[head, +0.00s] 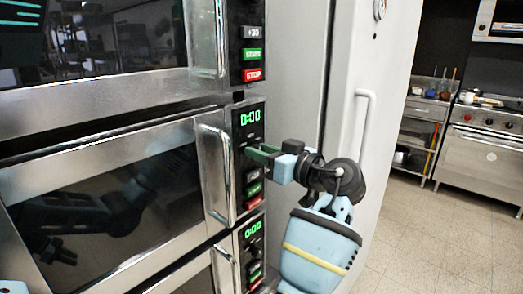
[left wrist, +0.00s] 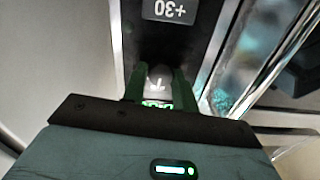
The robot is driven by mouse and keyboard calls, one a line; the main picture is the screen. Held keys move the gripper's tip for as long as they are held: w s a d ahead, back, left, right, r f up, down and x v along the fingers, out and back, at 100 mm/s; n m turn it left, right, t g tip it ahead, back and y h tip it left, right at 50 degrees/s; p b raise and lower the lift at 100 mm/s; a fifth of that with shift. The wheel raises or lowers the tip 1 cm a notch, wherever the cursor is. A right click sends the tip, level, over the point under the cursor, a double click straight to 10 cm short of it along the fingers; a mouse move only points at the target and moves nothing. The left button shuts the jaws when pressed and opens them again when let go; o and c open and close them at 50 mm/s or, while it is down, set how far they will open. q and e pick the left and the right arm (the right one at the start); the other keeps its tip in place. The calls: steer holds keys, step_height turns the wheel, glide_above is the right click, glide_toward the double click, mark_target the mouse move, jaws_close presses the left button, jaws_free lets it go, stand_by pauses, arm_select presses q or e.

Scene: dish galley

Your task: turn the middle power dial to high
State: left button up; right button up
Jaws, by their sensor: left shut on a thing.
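The middle oven's control panel (head: 250,117) shows a green 0:00 display, with its buttons below. My left gripper (head: 259,154) reaches in from the right and covers the dial in the head view. In the left wrist view, the green fingers of the left gripper (left wrist: 158,80) are on both sides of the round grey middle power dial (left wrist: 158,76), shut on it. A light mark shows on the dial's face, but its setting cannot be read. The +30 button (left wrist: 170,10) appears upside down beyond the fingers. My right gripper is not in view.
The middle oven's vertical metal door handle (head: 217,175) stands close left of the panel. Similar ovens lie above and below, the lower with its own display (head: 253,228). A tall pale cabinet with a handle (head: 365,110) stands right. Open floor (head: 430,240) lies farther right.

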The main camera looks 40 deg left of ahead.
arm_select(q)
steer(key=m+p, duration=0.2)
steer(key=m, duration=0.1)
steer(key=shift+r, duration=0.2)
steer(key=shift+w+f+m+p, duration=0.15)
steer(key=shift+m+p, duration=0.9)
steer(key=shift+m, duration=0.95)
steer(key=shift+s+f+m+p, duration=0.15)
steer(key=shift+m+p, duration=0.85)
steer(key=shift+m, duration=1)
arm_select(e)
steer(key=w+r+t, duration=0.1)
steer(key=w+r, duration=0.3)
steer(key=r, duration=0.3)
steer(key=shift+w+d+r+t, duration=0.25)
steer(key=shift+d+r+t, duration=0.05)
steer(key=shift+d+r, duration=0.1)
arm_select(q)
steer(key=shift+w, duration=0.1)
steer(key=o, duration=0.9)
steer(key=shift+o, duration=0.2)
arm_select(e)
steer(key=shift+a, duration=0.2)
